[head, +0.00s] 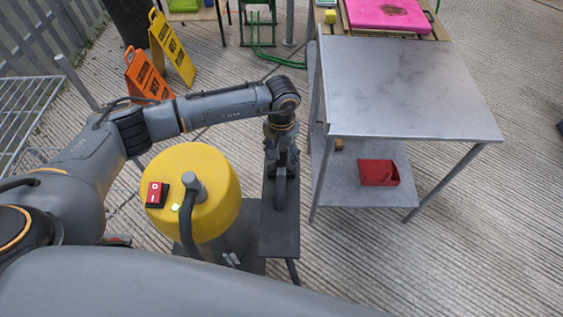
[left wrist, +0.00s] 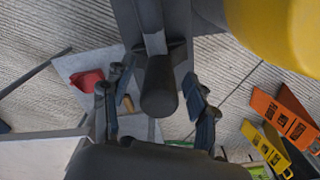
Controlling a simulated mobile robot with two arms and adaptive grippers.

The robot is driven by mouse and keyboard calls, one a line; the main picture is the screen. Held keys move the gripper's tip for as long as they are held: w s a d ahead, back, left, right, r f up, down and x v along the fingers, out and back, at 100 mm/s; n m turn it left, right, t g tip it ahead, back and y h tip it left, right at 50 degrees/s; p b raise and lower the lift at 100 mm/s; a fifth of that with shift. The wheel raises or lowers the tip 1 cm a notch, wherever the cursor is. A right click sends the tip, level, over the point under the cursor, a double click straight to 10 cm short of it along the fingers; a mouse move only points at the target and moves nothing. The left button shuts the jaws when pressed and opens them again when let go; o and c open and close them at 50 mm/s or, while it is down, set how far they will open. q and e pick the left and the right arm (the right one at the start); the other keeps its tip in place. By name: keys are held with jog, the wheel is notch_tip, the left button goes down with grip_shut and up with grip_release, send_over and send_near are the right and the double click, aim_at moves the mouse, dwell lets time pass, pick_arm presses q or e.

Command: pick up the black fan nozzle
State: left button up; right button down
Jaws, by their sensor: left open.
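The black fan nozzle (left wrist: 160,88) is a dark rounded tube in the left wrist view. It lies between the two open fingers of my left gripper (left wrist: 156,80), with gaps visible on both sides. In the head view the nozzle (head: 280,192) stands over a narrow dark bench (head: 280,232), directly below my left gripper (head: 281,160). The gripper and wrist partly hide its top there. My right gripper is out of view.
A yellow drum-shaped machine (head: 212,165) with a red switch and black hose stands close left of the bench. A metal table (head: 410,85) with a red tray (head: 378,172) on its lower shelf is to the right. Orange (head: 143,75) and yellow (head: 172,48) signs stand behind.

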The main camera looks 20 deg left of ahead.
pick_arm(q)
jog(key=shift+f, duration=0.1)
jog(key=shift+c, duration=0.4)
jog(key=c, duration=1.1)
